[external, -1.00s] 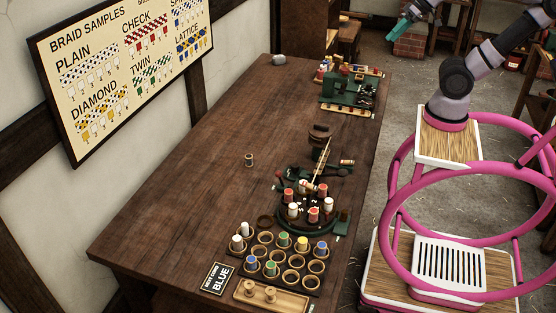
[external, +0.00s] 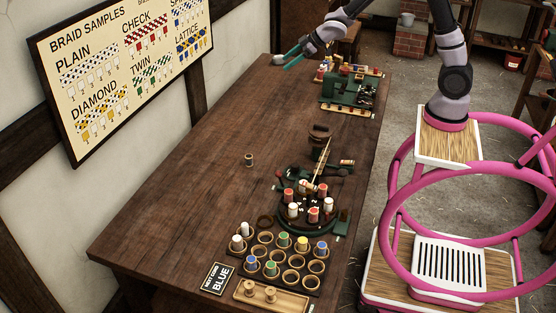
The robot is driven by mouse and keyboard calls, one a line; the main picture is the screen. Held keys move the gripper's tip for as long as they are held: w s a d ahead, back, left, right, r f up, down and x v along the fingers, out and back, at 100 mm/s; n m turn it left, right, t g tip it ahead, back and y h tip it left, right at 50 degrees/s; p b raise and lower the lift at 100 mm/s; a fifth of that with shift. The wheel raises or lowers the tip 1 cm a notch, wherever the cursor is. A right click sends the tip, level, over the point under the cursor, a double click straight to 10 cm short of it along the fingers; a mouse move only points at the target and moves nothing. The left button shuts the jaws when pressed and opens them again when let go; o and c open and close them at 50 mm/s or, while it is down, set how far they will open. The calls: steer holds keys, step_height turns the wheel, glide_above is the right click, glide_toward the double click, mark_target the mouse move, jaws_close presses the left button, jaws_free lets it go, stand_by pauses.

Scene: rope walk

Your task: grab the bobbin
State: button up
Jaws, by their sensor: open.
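A small dark bobbin (external: 249,160) with a pale top stands upright and alone on the open middle of the table. Other bobbins stand in a rack (external: 258,251) at the near end: white, green, a yellow one (external: 302,243), a blue one (external: 321,248). Red and white bobbins (external: 314,214) stand on a round green braiding machine (external: 288,227). Two bare wooden spools (external: 270,295) lie in a tray at the front. My gripper (external: 282,62) has its teal fingers apart and empty, over the table's far end, well away from all these bobbins.
A sign (external: 218,279) reading BLUE lies left of the rack. A green machine (external: 346,92) and a tray of bobbins stand at the far right. A grey lump (external: 279,59) sits at the far edge, close to my gripper. The table's left half (external: 180,205) is clear.

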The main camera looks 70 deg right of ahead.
steer(key=w+a+f+n+y, duration=0.2)
steer(key=w+a+f, duration=0.2)
steer(key=f, duration=0.4)
steer(key=n+g+y, duration=0.2)
steer(key=n+y, duration=0.2)
steer(key=y, duration=0.3)
glide_toward(251, 155)
steer(key=shift+s+d+r, duration=0.25)
steer(key=shift+d+r, duration=0.1)
steer(key=shift+d, duration=0.25)
steer(key=shift+a+f, duration=0.25)
steer(key=x, duration=1)
steer(key=shift+w+a, duration=0.1)
steer(key=shift+w, duration=0.1)
jaws_close()
